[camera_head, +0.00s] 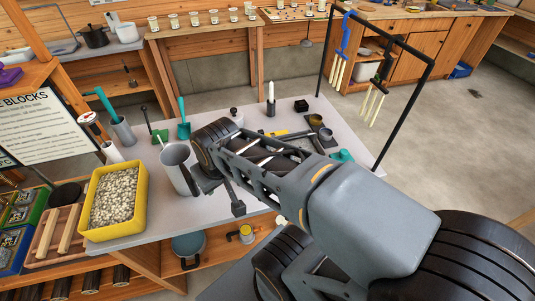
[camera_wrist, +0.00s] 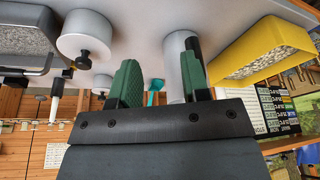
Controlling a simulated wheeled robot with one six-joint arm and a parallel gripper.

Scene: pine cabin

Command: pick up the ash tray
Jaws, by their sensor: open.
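The likely ash tray (camera_wrist: 38,15) is a grey tray with speckled grey contents and a dark bar handle, at the upper left of the wrist view, which looks upside down. It is cut by the frame edge. In the head view my arm covers much of the middle of the table, and I cannot clearly pick the tray out there. My gripper (camera_wrist: 158,75) is open, its two green-padded fingers apart with nothing held between them. The tray lies well to the side of the fingers, not touching them. In the head view the fingers are hidden by my wrist.
A grey pitcher (camera_head: 178,168) stands close to my wrist; it also shows behind the fingers (camera_wrist: 178,60). A yellow bin of pale pellets (camera_head: 92,220) sits at the table's left corner. A knobbed round canister (camera_wrist: 85,35) stands near the tray. A black rack (camera_head: 384,42) rises at the right.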

